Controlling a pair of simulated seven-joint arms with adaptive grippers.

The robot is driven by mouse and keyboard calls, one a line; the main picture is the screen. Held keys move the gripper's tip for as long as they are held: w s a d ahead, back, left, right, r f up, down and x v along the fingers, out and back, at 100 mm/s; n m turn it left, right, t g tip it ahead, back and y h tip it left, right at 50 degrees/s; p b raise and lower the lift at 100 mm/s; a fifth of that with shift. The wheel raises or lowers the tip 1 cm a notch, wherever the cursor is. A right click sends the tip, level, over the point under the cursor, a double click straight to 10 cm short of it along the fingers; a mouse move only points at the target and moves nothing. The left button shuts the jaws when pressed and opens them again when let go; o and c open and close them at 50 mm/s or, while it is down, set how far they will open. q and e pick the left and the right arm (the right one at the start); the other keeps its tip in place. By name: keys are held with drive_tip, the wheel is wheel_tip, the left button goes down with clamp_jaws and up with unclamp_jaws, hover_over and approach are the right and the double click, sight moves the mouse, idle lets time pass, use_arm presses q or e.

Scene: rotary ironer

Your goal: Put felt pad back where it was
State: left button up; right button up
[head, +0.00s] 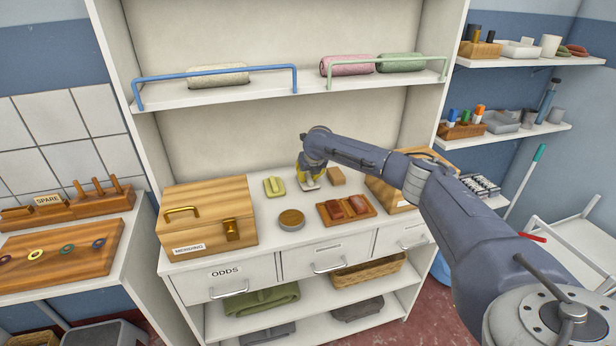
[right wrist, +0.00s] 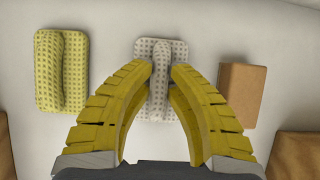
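A pale grey dotted pad with a raised ridge (right wrist: 161,52) lies on the white counter below my right gripper (right wrist: 161,72). The gripper is open, with one yellow finger on each side of the ridge; I cannot tell whether they touch it. In the head view the right gripper (head: 309,181) points down at the counter and mostly hides this pad. A yellow-green dotted pad (head: 274,186) lies to its left, also in the right wrist view (right wrist: 61,70). A brown block (head: 337,176) lies to its right. Which piece is the felt pad is not clear. My left gripper is not in view.
A round tin (head: 291,220) and a wooden tray (head: 325,215) with reddish-brown pieces stand in front. A closed wooden box (head: 205,205) stands left, another (head: 385,193) right, partly behind my arm. A shelf (head: 220,95) with rolled towels and rails is above.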

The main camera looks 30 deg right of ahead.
drive_tip(key=o, duration=0.8)
drive_tip(key=shift+s+f, duration=0.1)
drive_tip(key=shift+f, duration=0.2)
drive_tip(key=o, duration=0.5)
drive_tip(key=shift+r, duration=0.1)
